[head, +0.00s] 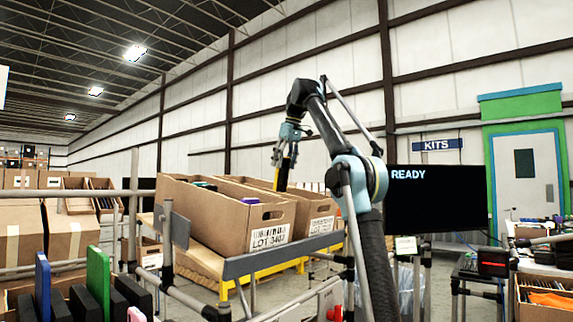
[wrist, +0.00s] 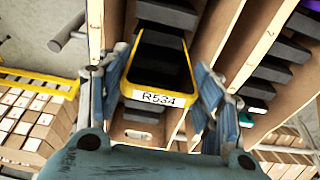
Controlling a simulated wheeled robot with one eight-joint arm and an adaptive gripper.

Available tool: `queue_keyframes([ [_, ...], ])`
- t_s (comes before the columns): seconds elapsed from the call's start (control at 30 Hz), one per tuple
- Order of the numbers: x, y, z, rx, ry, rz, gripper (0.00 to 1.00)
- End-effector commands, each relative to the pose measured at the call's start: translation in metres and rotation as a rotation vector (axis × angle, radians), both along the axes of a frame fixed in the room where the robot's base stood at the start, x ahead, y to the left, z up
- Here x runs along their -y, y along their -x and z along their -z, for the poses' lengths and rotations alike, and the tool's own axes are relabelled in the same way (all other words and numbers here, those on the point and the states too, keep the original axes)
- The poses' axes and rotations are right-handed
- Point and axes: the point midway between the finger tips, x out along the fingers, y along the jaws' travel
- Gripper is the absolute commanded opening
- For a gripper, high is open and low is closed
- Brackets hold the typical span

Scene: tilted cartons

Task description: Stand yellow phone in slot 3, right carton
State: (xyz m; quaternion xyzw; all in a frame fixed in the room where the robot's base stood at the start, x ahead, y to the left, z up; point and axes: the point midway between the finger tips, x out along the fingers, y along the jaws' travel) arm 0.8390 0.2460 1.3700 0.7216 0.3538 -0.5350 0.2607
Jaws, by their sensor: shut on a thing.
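The yellow phone (wrist: 157,97) has a dark face and a white label reading R534. My gripper (wrist: 161,72) is shut on it, with one blue finger at each side edge. In the head view my gripper (head: 288,150) points down, and the phone (head: 279,178) hangs below it, edge-on, over the right carton (head: 318,208). In the wrist view the right carton (wrist: 218,42) lies beneath, with dark slotted inserts (wrist: 168,14) beyond the phone. The phone hides part of the slots, so I cannot tell its slot or whether its lower end is inside.
Blue and green phones (head: 98,280) stand in a rack at front left. A dark READY screen (head: 436,200) is at right.

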Motion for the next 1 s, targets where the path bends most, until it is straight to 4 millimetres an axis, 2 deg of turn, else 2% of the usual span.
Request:
queue_keyframes([
  [1.0,-0.008,-0.005,0.057,0.000,0.000,-0.002,0.39],
])
